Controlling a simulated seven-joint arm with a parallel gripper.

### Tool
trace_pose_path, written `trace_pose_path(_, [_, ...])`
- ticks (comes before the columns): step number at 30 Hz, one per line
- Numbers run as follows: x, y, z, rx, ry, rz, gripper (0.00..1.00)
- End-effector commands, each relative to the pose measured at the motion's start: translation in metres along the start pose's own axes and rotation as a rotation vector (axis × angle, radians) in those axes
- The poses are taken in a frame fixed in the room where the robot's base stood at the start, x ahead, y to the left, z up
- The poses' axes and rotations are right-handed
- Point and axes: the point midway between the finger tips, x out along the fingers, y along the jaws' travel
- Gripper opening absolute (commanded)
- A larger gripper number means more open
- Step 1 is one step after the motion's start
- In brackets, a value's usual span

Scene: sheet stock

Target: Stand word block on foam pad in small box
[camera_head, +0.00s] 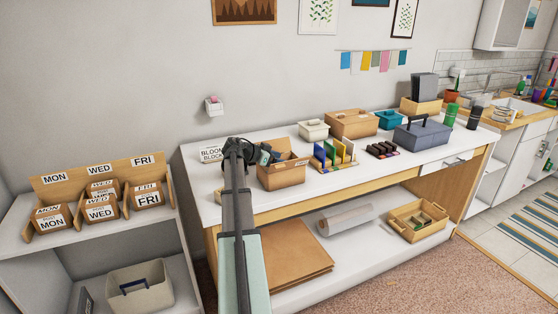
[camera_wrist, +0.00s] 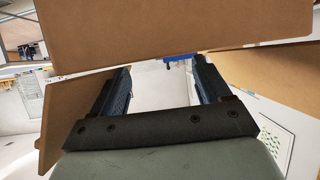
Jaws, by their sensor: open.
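An open brown cardboard box (camera_head: 281,176) stands on the white table, just right of my arm. A white piece with black lettering (camera_head: 211,154), apparently "BLOOM BLOCK", shows left of my arm; I cannot tell if it is the word block or a sign. My gripper (camera_head: 268,156) is at the box's upper left, partly hidden by my wrist. In the wrist view my gripper (camera_wrist: 160,88) is open, with nothing seen between its fingers but a white surface behind. Brown cardboard panels (camera_wrist: 175,30) surround it closely. I cannot make out a foam pad; the box's inside is hidden.
Right of the box stand a rack of coloured panels (camera_head: 334,156), a dark row of pieces (camera_head: 382,149) and a grey toolbox (camera_head: 423,134). A white tub (camera_head: 313,130) and a wider brown box (camera_head: 352,123) stand behind. Bare tabletop (camera_head: 300,200) lies in front.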

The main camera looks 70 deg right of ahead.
Motion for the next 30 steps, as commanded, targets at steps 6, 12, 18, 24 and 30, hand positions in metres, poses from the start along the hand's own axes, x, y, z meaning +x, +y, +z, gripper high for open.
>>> trace_pose_path(6, [-0.001,0.000,-0.003,0.000,0.000,0.000,0.77])
trace_pose_path(12, [-0.020,0.000,-0.011,0.000,0.000,-0.002,0.77])
trace_pose_path(18, [-0.059,0.000,-0.010,0.000,0.000,-0.003,0.77])
trace_pose_path(24, [-0.095,0.000,-0.011,0.000,0.000,-0.002,0.77])
trace_pose_path(30, [-0.117,0.000,-0.011,0.000,0.001,-0.001,0.77])
